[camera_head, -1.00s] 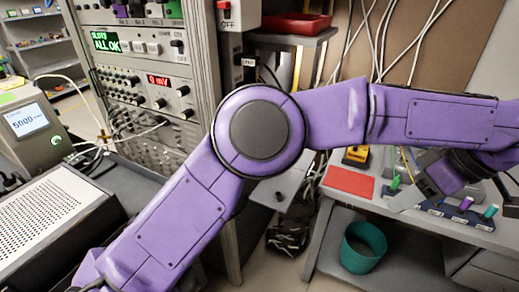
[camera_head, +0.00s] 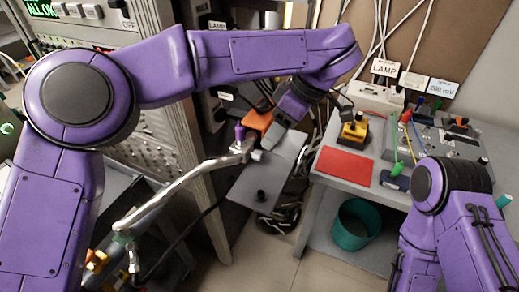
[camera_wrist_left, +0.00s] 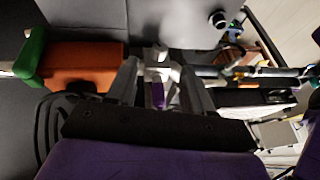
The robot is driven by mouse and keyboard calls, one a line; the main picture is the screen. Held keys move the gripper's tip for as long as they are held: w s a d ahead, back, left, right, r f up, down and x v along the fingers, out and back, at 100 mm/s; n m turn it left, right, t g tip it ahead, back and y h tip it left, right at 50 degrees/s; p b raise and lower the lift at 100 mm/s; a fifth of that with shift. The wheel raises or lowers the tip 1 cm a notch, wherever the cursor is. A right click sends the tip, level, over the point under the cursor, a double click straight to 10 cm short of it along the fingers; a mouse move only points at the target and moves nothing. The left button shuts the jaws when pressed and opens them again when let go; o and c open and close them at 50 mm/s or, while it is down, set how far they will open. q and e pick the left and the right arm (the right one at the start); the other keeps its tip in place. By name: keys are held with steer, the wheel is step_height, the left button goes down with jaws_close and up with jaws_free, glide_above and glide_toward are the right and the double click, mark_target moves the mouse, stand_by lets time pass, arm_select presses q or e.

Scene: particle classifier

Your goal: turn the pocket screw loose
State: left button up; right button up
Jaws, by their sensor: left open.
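A small purple knob (camera_head: 240,133) stands on a silver fitting at the upper end of a bent metal arm (camera_head: 180,186). It looks like the pocket screw, though no label shows. My left gripper (camera_head: 260,150) is just right of the fitting, with its fingers pointing down and left. In the left wrist view the purple knob (camera_wrist_left: 158,95) shows between the two spread fingers, in front of a pale fitting (camera_wrist_left: 157,70). My left gripper (camera_wrist_left: 160,84) is open; I cannot tell whether a finger touches the knob. My right arm shows at the right, its gripper out of view.
An orange block (camera_head: 258,122) sits close behind my left gripper. A grey shelf plate (camera_head: 262,188) lies below. The right bench holds a red mat (camera_head: 344,166), a yellow device (camera_head: 354,131) and coloured-handled tools. A teal bin (camera_head: 357,223) stands beneath.

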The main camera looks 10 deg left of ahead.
mark_target(261, 153)
arm_select(q)
steer(key=x, duration=0.6)
steer(key=shift+w+a+r+b, duration=0.1)
steer(key=shift+w+a+b, duration=0.05)
steer(key=shift+b, duration=0.2)
steer(key=shift+a+f, duration=0.1)
steer(key=shift+f, duration=0.3)
jaws_close()
